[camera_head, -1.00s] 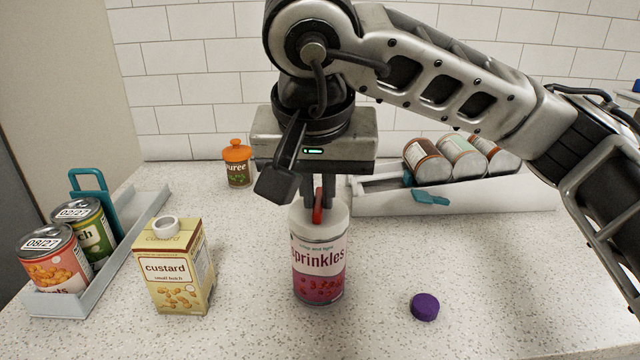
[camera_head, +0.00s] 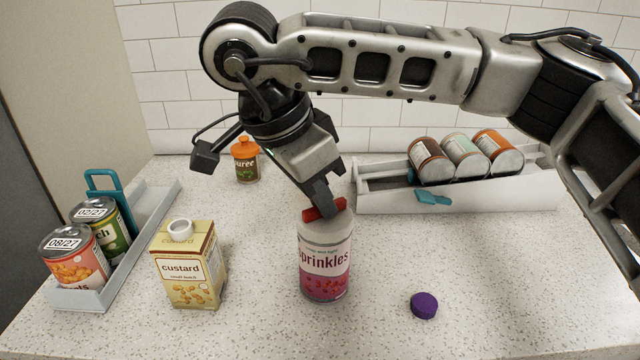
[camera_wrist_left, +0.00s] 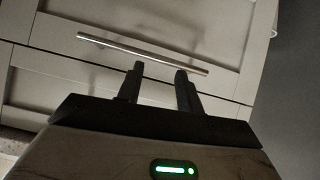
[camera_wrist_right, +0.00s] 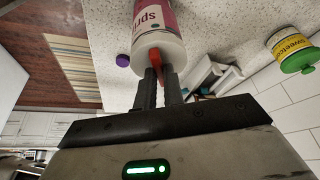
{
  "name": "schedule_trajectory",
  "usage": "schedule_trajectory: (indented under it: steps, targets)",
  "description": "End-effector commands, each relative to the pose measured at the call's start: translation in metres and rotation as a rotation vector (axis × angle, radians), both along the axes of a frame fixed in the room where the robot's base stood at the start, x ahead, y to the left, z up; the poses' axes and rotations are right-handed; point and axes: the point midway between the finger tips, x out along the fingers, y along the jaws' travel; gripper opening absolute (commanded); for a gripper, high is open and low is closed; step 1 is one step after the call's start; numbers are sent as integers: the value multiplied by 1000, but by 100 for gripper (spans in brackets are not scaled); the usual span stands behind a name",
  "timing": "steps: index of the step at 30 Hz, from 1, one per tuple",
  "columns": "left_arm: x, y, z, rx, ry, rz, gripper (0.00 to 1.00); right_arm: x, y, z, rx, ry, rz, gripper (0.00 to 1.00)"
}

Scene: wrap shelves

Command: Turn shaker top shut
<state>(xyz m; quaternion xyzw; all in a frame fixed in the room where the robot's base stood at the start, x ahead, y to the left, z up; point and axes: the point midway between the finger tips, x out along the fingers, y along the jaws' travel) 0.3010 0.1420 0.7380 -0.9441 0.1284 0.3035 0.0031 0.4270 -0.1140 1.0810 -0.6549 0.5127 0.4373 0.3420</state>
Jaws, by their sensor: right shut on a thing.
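The shaker is a white and pink "Sprinkles" can (camera_head: 325,268) that stands upright on the counter in the head view. A red bar-shaped top piece (camera_head: 312,214) sits on its white upper end. My right gripper (camera_head: 328,205) comes down tilted from above and is shut on the red piece. In the right wrist view the red piece (camera_wrist_right: 156,66) shows between the two fingers (camera_wrist_right: 162,82), with the can (camera_wrist_right: 155,30) beyond. My left gripper (camera_wrist_left: 160,78) is open and empty in the left wrist view, in front of a grey drawer front with a metal handle (camera_wrist_left: 140,53).
A custard carton (camera_head: 188,265) stands left of the shaker. A purple cap (camera_head: 424,305) lies to its right. A grey tray (camera_head: 150,225) with cans is at the left, an orange-lidded jar (camera_head: 246,160) behind, and a white rack (camera_head: 460,200) with several jars at back right.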

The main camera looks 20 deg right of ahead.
Motion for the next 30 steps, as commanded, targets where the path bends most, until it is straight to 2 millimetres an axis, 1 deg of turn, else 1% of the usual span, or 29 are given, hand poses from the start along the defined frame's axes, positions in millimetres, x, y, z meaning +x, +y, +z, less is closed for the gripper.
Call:
schedule_trajectory:
  steps: [1,3,15,21,30]
  targets:
    - [0,0,4,5,0,-2,36,1,0,3,0,0,-47,0]
    - [0,1,5,11,1,-4,36,1,0,3,0,1,-113,0]
    - [-2,4,9,37,12,-12,36,4,0,2,1,1,-450,0]
    - [-2,5,8,41,18,-12,36,5,0,1,0,1,-558,0]
    - [-2,5,9,42,16,-12,36,6,0,1,1,-1,-633,0]
